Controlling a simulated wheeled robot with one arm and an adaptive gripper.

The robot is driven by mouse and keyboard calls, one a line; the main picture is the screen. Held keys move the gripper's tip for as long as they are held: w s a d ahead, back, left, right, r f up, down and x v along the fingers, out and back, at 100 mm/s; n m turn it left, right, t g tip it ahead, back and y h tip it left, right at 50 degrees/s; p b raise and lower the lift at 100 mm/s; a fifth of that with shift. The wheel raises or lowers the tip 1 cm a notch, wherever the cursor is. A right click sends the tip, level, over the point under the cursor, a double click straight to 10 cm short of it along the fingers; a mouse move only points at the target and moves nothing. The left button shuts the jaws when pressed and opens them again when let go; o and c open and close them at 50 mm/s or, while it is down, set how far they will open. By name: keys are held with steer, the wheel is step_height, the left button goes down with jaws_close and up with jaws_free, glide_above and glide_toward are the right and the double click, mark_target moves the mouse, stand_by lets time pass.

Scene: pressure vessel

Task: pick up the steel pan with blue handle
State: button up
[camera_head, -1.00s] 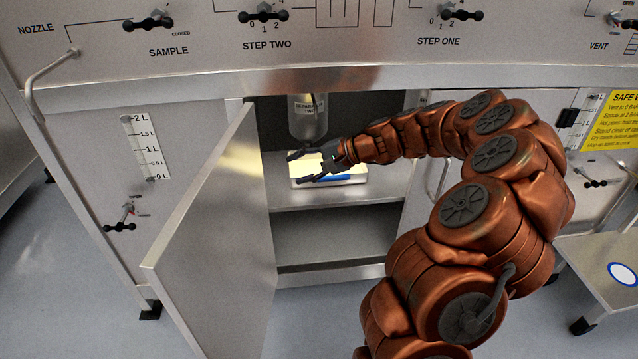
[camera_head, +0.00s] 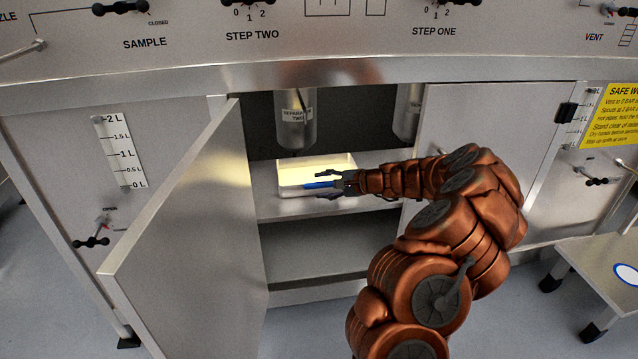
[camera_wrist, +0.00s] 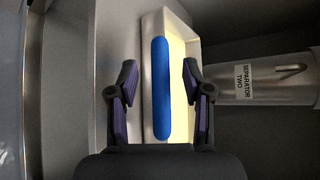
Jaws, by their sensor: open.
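The steel pan (camera_head: 340,164) sits on the cabinet's upper shelf, below the separator vessel, with pale yellow contents inside. Its blue handle (camera_head: 318,184) runs along the front side. My gripper (camera_head: 322,185) is open at the front of the pan, with its fingers around the level of the handle. In the wrist view the blue handle (camera_wrist: 161,88) lies between the two open fingers of my gripper (camera_wrist: 160,78), which do not press on it. The pan's rim (camera_wrist: 152,25) shows beyond the fingers. My gripper hides part of the pan's front right side.
A vessel labelled Separator Two (camera_head: 295,122) hangs above the pan; it also shows in the wrist view (camera_wrist: 262,80). The open cabinet door (camera_head: 195,230) stands to the left. The upper shelf (camera_head: 275,207) has bare room in front. The lower shelf (camera_head: 330,250) is empty.

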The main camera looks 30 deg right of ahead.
steer(key=shift+x, duration=1.15)
steer(key=shift+c, duration=0.4)
jaws_close()
